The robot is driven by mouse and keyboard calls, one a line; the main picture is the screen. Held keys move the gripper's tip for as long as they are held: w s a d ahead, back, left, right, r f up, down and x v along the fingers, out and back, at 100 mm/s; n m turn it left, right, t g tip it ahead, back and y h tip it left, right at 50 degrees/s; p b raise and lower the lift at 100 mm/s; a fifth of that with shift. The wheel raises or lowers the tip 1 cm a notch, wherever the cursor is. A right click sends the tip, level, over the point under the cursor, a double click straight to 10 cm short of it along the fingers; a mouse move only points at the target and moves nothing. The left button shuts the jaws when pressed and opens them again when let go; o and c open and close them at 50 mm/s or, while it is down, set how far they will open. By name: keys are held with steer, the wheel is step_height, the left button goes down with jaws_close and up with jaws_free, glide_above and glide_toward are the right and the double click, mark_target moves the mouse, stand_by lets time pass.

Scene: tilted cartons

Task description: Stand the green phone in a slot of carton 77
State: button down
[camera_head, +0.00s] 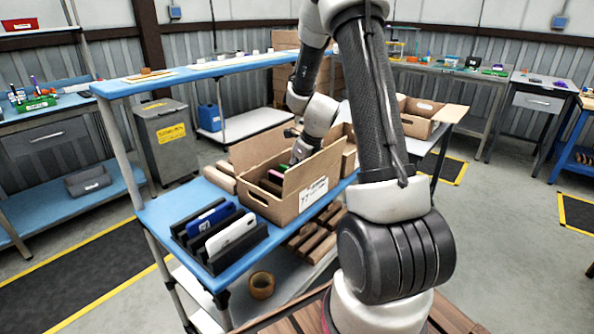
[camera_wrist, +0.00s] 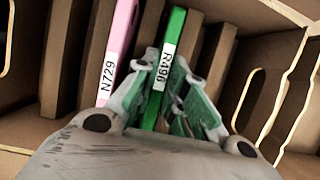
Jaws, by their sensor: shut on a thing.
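Carton 77 (camera_head: 290,207) is an open brown box with its number on a white label, on the blue bench top. My gripper (camera_head: 297,150) reaches down into it from above. In the wrist view my gripper (camera_wrist: 166,92) is shut on the green phone (camera_wrist: 176,40), which has a white R496 label. The phone is on edge between brown dividers, roughly in line with them; its lower edge is hidden, so I cannot tell how deep it sits. A pink phone (camera_wrist: 121,35) labelled N729 stands just left of it, a divider between them.
A black rack (camera_head: 245,249) holding a blue phone (camera_head: 210,216) and a white phone (camera_head: 231,232) stands left of the carton. Other cartons (camera_head: 421,117) are to the right. Bare dividers (camera_wrist: 60,55) and the carton wall (camera_wrist: 290,95) flank my gripper closely.

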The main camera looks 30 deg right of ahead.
stand_by(0.3)
steer(key=c, duration=1.4)
jaws_free()
steer(key=v, duration=1.2)
steer(key=shift+w, duration=0.1)
step_height(320, 180, up, 7)
steer(key=shift+r, duration=0.1)
